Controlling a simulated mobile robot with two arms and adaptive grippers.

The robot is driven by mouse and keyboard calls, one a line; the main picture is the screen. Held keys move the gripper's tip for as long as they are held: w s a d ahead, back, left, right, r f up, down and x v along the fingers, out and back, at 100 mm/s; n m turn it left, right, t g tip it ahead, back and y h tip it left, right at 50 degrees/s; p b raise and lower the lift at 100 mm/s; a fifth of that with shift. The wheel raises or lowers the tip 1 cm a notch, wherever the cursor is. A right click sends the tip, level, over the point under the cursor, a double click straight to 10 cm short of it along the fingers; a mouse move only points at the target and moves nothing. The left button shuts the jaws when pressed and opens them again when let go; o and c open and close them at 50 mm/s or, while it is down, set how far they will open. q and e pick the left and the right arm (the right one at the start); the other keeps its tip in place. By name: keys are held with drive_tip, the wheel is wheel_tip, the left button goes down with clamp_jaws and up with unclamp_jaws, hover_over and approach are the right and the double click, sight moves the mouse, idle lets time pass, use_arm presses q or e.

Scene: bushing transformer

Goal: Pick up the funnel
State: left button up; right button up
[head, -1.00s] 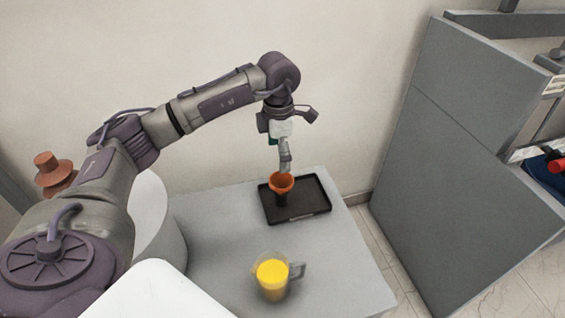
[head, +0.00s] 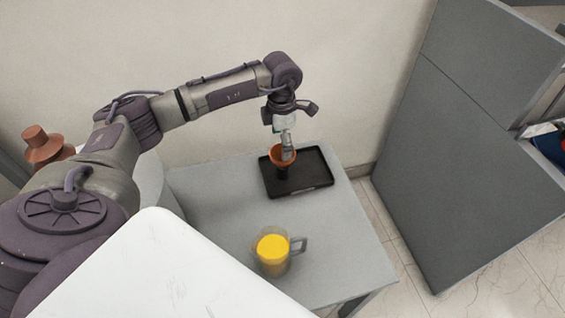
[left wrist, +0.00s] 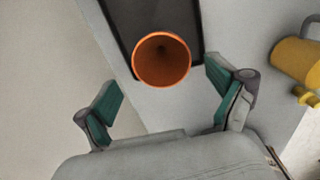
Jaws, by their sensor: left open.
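The orange funnel (head: 280,157) stands upright on the black tray (head: 313,178), its wide mouth up and a dark part below it. In the left wrist view the funnel (left wrist: 161,60) shows from above, just beyond and between the fingertips. My left gripper (head: 287,148) points down over the funnel in the head view. Its green-padded fingers (left wrist: 163,85) are spread apart with nothing between them. Whether a finger touches the rim cannot be told. My right gripper is in neither view.
The tray lies on a grey table (head: 220,205) against the wall. A clear jug with yellow contents (head: 272,252) stands nearer the front edge; it also shows in the left wrist view (left wrist: 298,62). A grey cabinet (head: 465,140) stands to the right.

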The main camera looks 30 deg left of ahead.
sight(275, 152)
use_arm(q)
wheel_tip(275, 152, down, 4)
drive_tip(key=shift+d+f, duration=0.1)
drive_tip(key=shift+d, duration=0.05)
drive_tip(key=shift+f, duration=0.15)
drive_tip(key=c, duration=1)
drive_tip(key=shift+c, duration=0.4)
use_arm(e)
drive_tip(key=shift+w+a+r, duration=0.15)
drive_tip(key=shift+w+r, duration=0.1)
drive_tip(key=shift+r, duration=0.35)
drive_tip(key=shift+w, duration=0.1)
